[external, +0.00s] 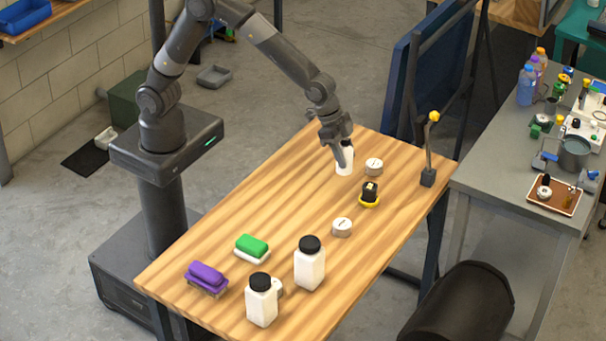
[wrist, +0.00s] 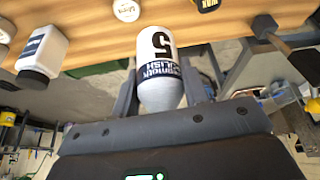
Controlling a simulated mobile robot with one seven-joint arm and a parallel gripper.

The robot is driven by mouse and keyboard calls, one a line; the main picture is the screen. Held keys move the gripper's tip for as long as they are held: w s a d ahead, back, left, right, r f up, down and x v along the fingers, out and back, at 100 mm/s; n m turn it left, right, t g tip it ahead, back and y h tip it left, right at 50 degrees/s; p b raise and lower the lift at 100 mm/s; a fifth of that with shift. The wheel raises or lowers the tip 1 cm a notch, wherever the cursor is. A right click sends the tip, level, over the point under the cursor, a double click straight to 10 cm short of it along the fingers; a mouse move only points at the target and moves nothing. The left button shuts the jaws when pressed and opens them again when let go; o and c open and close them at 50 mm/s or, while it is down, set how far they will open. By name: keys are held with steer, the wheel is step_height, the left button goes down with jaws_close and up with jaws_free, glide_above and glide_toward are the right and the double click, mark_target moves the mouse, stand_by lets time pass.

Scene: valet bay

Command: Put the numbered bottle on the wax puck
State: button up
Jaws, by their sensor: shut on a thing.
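My gripper (external: 345,158) is shut on a white bottle (external: 344,168) at the far end of the wooden table. In the wrist view the bottle (wrist: 160,50) sits between the two fingers, and its label shows a large 5. It looks upright; I cannot tell whether its base touches the table. A round white puck-like piece (external: 374,166) lies just right of the bottle. Similar pieces lie nearer the front (external: 342,227) and partly behind a front bottle (external: 278,287). A black piece with a yellow ring (external: 369,194) stands nearby.
Two black-capped white bottles (external: 310,265) (external: 262,302) stand at the table's near end. A green-topped block (external: 252,246) and a purple brush-like block (external: 206,277) lie left of them. A post with a yellow knob (external: 429,174) stands at the right edge. The table's left-middle is clear.

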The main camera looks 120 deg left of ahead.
steer(key=shift+w+a+f, duration=0.55)
steer(key=shift+a+f, duration=1.2)
steer(key=shift+f, duration=0.05)
steer(key=shift+w+a+f, duration=0.5)
steer(key=shift+a+f, duration=1.3)
steer(key=shift+w+a+f, duration=0.55)
steer(key=shift+a+f, duration=1.2)
steer(key=shift+f, duration=0.05)
steer(key=shift+f, duration=0.15)
steer(key=o, duration=1.1)
steer(key=shift+c, duration=0.2)
